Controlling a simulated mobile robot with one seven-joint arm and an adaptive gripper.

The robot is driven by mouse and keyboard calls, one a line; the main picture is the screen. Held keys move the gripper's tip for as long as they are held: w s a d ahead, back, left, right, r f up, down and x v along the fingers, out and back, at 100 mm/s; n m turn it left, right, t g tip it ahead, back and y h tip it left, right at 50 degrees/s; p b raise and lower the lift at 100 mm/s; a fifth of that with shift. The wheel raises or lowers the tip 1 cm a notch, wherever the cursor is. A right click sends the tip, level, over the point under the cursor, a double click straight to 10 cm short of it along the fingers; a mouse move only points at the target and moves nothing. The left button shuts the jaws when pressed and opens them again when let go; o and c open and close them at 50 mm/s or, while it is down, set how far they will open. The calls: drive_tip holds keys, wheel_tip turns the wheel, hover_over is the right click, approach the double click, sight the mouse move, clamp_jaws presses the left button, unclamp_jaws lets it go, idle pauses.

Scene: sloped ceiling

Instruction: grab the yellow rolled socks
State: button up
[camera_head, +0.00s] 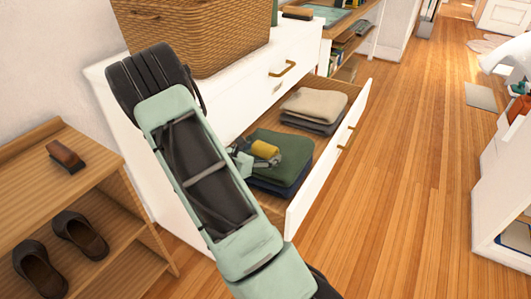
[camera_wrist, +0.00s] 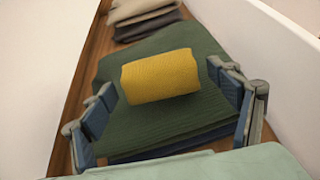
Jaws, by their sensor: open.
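The yellow rolled socks (camera_head: 264,150) lie on top of a folded dark green cloth (camera_head: 291,160) in an open white drawer (camera_head: 318,187). In the wrist view the yellow rolled socks (camera_wrist: 160,77) sit ahead of and between my open fingers, on the green cloth (camera_wrist: 137,121). My gripper (camera_wrist: 166,92) is open, with one blue-grey finger on each side, and holds nothing. In the head view my gripper (camera_head: 244,158) is beside the left end of the socks, partly hidden by my arm.
Beige and grey folded cloths (camera_head: 314,105) lie further back in the drawer. A wicker basket (camera_head: 205,45) stands on the dresser. A wooden shelf (camera_head: 95,190) with dark shoes is at left.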

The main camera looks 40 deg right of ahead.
drive_tip(key=x, duration=0.3)
drive_tip(key=shift+a, duration=0.1)
drive_tip(key=c, duration=1.2)
drive_tip(key=shift+r, duration=0.15)
